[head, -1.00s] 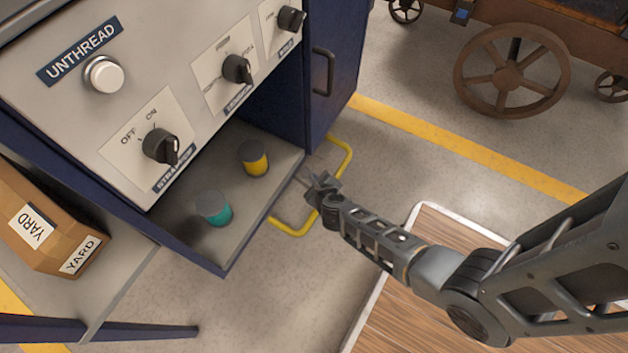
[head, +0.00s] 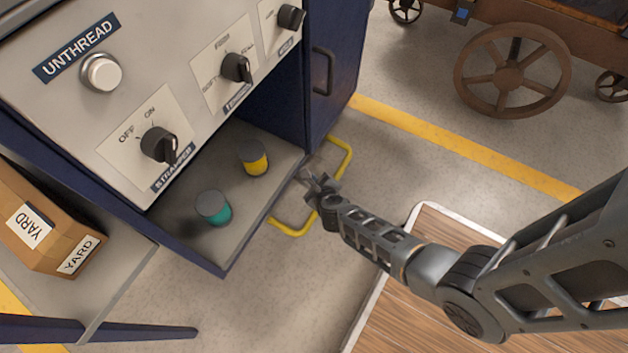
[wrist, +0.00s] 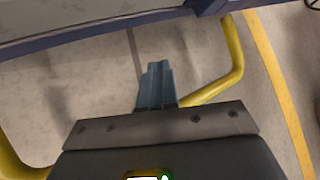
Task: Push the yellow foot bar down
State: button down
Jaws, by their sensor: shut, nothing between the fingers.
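The yellow foot bar (head: 345,165) is a bent tube low at the front of the blue machine, just above the floor. My gripper (head: 311,180) is shut and empty, over the bar's loop between its two sides. In the wrist view my gripper's fingers (wrist: 156,75) point toward the machine's edge, with the yellow foot bar (wrist: 233,65) passing behind the gripper and bending up on the right. My gripper hides the middle of the bar. I cannot tell whether the gripper touches the bar.
The machine's grey shelf (head: 262,200) holds a teal spool (head: 213,208) and a yellow spool (head: 254,158). The control panel has an UNTHREAD button (head: 101,72) and black knobs. A cardboard box (head: 45,225) stands at left. A wooden platform (head: 440,225) lies at right; a wheeled cart (head: 510,75) stands behind.

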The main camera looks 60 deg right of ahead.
jog(key=shift+w+f, duration=0.15)
jog(key=shift+f, duration=1)
dwell(1.1)
jog(key=shift+r, duration=0.15)
dwell(0.4)
jog(key=shift+s+r+p, duration=0.2)
jog(key=shift+r+p, duration=0.8)
jog(key=shift+p, duration=0.05)
jog(key=shift+s+r+p, duration=0.15)
jog(key=shift+r+p, duration=0.85)
jog(key=shift+p, duration=0.05)
jog(key=r+p, duration=0.5)
jog(key=shift+s, duration=0.3)
